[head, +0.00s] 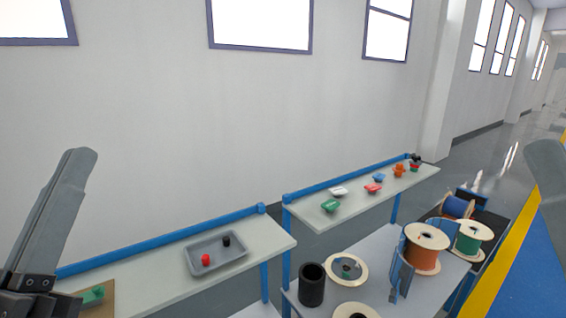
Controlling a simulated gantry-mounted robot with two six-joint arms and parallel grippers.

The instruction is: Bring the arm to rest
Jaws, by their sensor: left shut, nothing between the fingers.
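My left gripper (78,162) shows at the left edge of the head view, raised in front of the wall and the near end of the left shelf. Its grey fingers are shut together with nothing between them, and it touches no object. A grey part of my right gripper (548,165) shows at the right edge, cut off by the frame. Its opening cannot be seen.
A left shelf (150,280) bears a grey tray (190,258) with a red and a black piece. A green piece (93,296) lies near my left gripper. A right shelf holds small coloured parts. Cable spools (423,250) and a black cylinder (312,285) stand below.

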